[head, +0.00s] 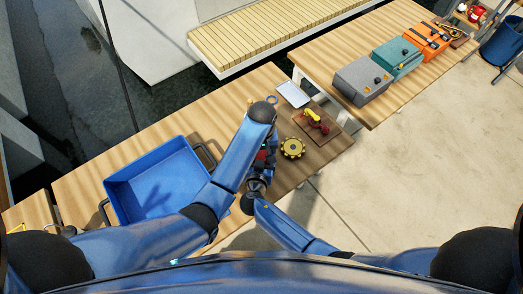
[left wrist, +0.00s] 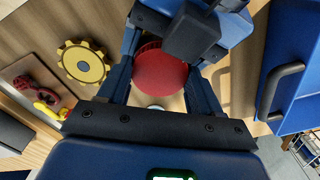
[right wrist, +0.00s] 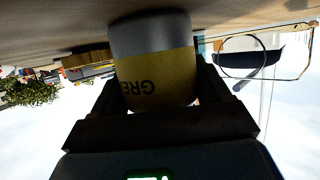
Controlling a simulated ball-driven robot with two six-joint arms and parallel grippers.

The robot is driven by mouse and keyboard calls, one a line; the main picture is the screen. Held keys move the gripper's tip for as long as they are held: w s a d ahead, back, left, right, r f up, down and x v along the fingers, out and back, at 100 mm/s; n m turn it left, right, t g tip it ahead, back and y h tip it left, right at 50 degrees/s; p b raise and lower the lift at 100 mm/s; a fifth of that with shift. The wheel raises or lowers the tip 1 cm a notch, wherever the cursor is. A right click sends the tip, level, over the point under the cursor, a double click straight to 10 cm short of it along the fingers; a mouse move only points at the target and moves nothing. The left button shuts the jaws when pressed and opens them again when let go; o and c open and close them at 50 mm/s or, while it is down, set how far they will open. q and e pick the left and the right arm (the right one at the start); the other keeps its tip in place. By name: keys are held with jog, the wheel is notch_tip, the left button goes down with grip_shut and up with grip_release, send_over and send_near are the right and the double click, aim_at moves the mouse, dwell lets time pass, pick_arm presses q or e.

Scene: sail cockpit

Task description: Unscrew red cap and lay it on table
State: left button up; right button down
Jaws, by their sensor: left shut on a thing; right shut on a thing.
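The red cap (left wrist: 160,75) is round and sits between the two fingers of my left gripper (left wrist: 160,92) in the left wrist view. My left gripper is shut on it from above. A grey container with a yellow label (right wrist: 155,75), printed with letters starting "GRE", stands between the fingers of my right gripper (right wrist: 165,100). That gripper is shut on its side, and the right wrist picture is upside down. In the head view my arms mostly hide the cap and container. Whether the cap is still seated on the container cannot be told.
On the wooden table (head: 92,185) a blue tray (head: 122,190) stands at left. A yellow gear (head: 292,148), a board with red and yellow parts (head: 318,128) and a white tablet-like slab (head: 293,94) lie right of my arms.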

pick_arm(q)
jog(key=n, duration=0.2)
jog(key=shift+d+n, duration=0.1)
jog(key=shift+n, duration=0.3)
jog(key=o, duration=1.2)
jog(key=shift+r, duration=2.3)
jog(key=shift+c, duration=0.5)
notch_tip(320, 180, up, 3)
jog(key=m, duration=0.5)
jog(key=shift+f+m, duration=0.4)
jog(key=shift+f, duration=3.45)
